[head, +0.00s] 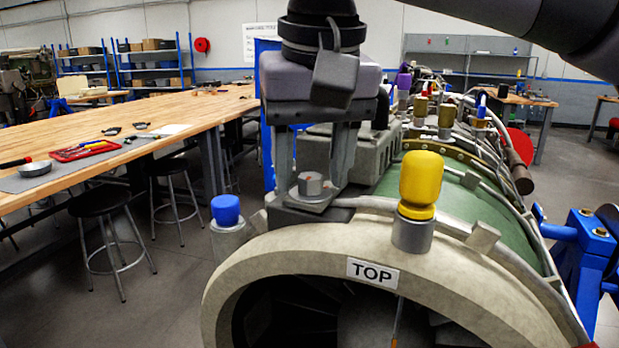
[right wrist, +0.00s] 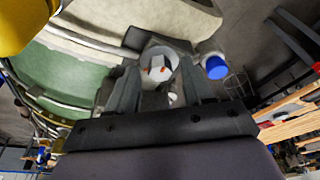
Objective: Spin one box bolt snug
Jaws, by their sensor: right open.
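A grey round bolt (head: 311,185) stands upright on a small plate (head: 300,204) at the top of the turbine's near end, behind the TOP label. My right gripper (head: 313,192) points down over it, open, with one finger on each side of the bolt. In the right wrist view the bolt's pale head (right wrist: 159,62), with small orange marks, sits between the fingertips of the right gripper (right wrist: 160,76). I cannot tell whether the fingers touch it. My left gripper is not in view.
A yellow-capped fitting (head: 421,185) rises just right of the bolt, and a blue-capped one (head: 226,211) stands to the left. The green turbine casing (head: 450,204) runs back behind. A long wooden workbench (head: 190,108) and stools stand at left.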

